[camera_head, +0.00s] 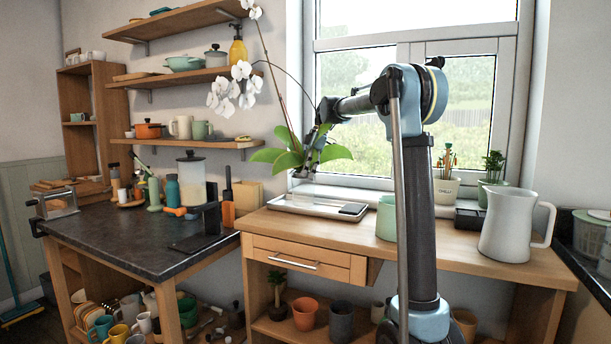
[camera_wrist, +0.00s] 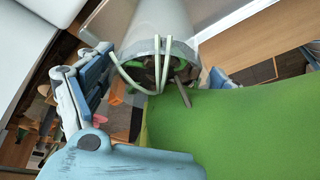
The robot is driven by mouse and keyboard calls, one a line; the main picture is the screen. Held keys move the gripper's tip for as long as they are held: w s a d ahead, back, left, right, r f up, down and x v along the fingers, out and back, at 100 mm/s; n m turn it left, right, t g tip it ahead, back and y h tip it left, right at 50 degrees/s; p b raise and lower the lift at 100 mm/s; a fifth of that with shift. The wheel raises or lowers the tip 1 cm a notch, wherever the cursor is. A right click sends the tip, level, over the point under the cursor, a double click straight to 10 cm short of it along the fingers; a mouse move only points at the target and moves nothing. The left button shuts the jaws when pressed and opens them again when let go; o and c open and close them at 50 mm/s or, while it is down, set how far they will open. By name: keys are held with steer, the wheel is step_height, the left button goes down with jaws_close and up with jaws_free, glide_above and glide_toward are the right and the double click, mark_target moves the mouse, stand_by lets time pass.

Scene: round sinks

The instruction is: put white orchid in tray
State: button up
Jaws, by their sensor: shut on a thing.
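The white orchid (camera_head: 240,85) has white blooms on a tall stem that leans up and left, with broad green leaves (camera_head: 268,155) at its base. My gripper (camera_head: 317,145) is shut on it near its base, partly hidden by leaves. In the wrist view, my gripper's blue fingers (camera_wrist: 145,85) stand on either side of the orchid's pale pot (camera_wrist: 175,18), and a large green leaf (camera_wrist: 240,130) covers the lower right. The white tray (camera_head: 288,208) lies on the wooden counter below the orchid; the orchid looks held above it. The pot's underside is hidden.
A small dark object (camera_head: 353,209) lies at the tray's right end. A green cup (camera_head: 386,218) and a white pitcher (camera_head: 508,225) stand to its right. Potted plants (camera_head: 447,188) stand by the window. A dark worktop (camera_head: 120,240) with kitchenware is at left; shelves (camera_head: 190,77) hang above.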

steer(key=shift+f, duration=0.45)
steer(key=o, duration=1.9)
